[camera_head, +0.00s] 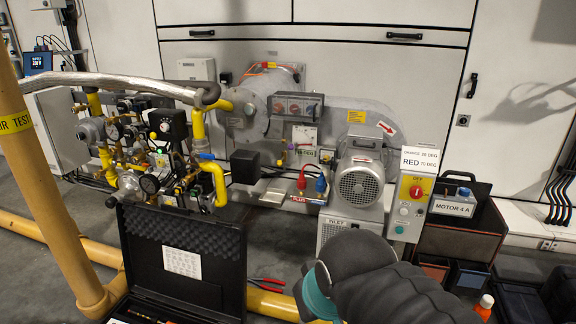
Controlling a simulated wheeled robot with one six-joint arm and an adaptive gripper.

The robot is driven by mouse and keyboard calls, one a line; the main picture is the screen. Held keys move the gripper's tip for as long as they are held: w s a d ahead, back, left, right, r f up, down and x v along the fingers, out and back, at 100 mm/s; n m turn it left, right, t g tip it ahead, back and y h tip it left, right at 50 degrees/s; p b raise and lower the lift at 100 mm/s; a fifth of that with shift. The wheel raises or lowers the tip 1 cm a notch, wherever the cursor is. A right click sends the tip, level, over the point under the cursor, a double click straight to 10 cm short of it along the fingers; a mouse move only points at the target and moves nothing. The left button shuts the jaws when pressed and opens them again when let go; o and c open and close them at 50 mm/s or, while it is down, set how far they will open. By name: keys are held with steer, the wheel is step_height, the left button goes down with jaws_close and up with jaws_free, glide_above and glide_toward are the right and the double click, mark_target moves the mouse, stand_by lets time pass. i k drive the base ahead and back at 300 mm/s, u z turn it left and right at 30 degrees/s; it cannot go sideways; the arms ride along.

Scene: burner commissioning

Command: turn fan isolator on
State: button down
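The fan isolator appears to be the grey box (411,208) with a yellow plate and a red rotary knob (416,191), standing upright right of the fan motor. A green button and a smaller pale button sit below the knob. The knob's exact angle is too small to read. My arm, dark and ribbed with a teal band, reaches in from the bottom edge, in front of and below the box. My gripper is not in view, and nothing of its fingers shows.
The grey fan motor (359,184) stands left of the box. A box labelled "MOTOR 4 A" (453,206) is to its right. An open black case (180,262) lies on the floor at left. Yellow pipes and gauges fill the left.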

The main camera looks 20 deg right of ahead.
mark_target(416, 192)
steer(key=z, duration=1.35)
